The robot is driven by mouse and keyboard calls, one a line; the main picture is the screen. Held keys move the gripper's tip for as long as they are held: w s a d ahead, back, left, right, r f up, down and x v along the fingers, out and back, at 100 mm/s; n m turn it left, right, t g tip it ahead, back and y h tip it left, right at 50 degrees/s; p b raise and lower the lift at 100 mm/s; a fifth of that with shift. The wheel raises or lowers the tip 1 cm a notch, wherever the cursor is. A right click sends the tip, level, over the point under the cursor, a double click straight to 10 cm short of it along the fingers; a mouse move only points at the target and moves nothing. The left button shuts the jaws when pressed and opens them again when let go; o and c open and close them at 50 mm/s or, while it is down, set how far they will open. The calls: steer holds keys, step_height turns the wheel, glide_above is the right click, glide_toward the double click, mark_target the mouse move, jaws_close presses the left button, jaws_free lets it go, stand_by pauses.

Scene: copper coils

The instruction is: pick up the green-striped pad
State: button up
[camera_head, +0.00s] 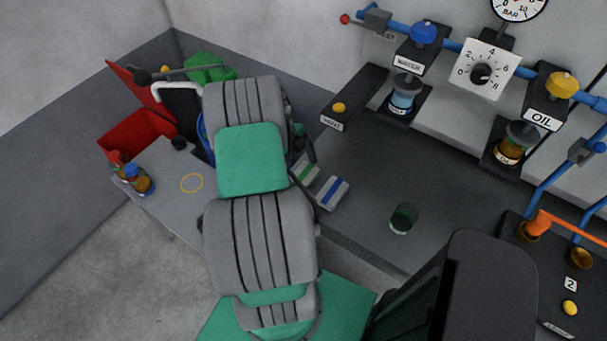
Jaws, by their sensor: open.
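The green-striped pad (305,171) is a small pale block with a green stripe. It lies on the dark bench just right of my arm, and its left part is covered by my arm and a dark cable. A similar pad with a blue stripe (332,193) lies beside it, to the lower right. My arm rises from the bottom of the view and passes left of both pads. Its far end hides my gripper, so I cannot see the jaws or how far they are from the pad.
A dark green glass (403,218) stands on the bench to the right. Water (401,100) and oil (509,148) jars stand under dispensers at the back. A red box (130,135) and small bottles (139,179) stand at the left. The bench between pads and glass is clear.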

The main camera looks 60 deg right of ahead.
steer(key=shift+x, duration=0.85)
steer(key=c, duration=1.1)
